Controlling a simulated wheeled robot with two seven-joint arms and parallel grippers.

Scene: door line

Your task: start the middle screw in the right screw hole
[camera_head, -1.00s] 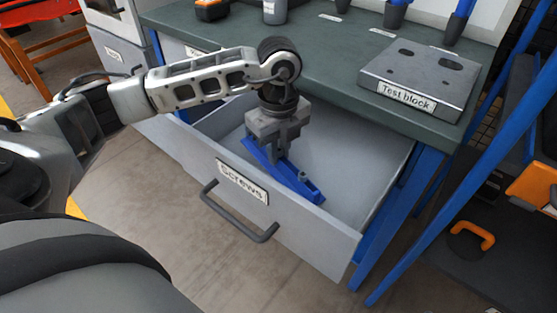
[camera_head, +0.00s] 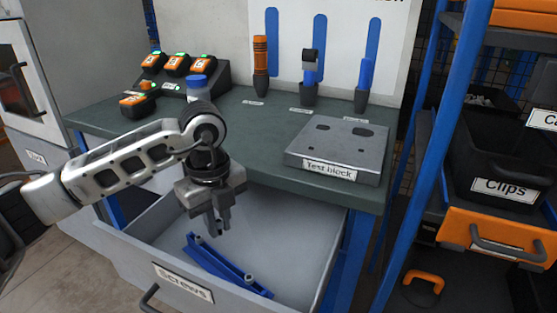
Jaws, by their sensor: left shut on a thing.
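My left gripper (camera_head: 219,230) is shut on the middle screw, held above the open drawer. The screw is small and mostly hidden between the fingers. Below it, a blue screw rack (camera_head: 228,268) lies in the drawer labelled "Screws" (camera_head: 184,286), with a small grey screw standing near its right end (camera_head: 249,278) and another near its left end. The grey metal test block (camera_head: 340,149) lies on the green bench top, to the right of and beyond my gripper. Its top has dark openings; which is the right screw hole is hard to tell. My right gripper is not in view.
Behind the block stand an orange-handled tool (camera_head: 260,68), a dark-headed tool (camera_head: 309,70) and a blue tool (camera_head: 364,85) in holders. A blue-capped bottle (camera_head: 198,88) and orange battery packs (camera_head: 176,65) stand at the back left. A blue post (camera_head: 430,150) rises right of the bench.

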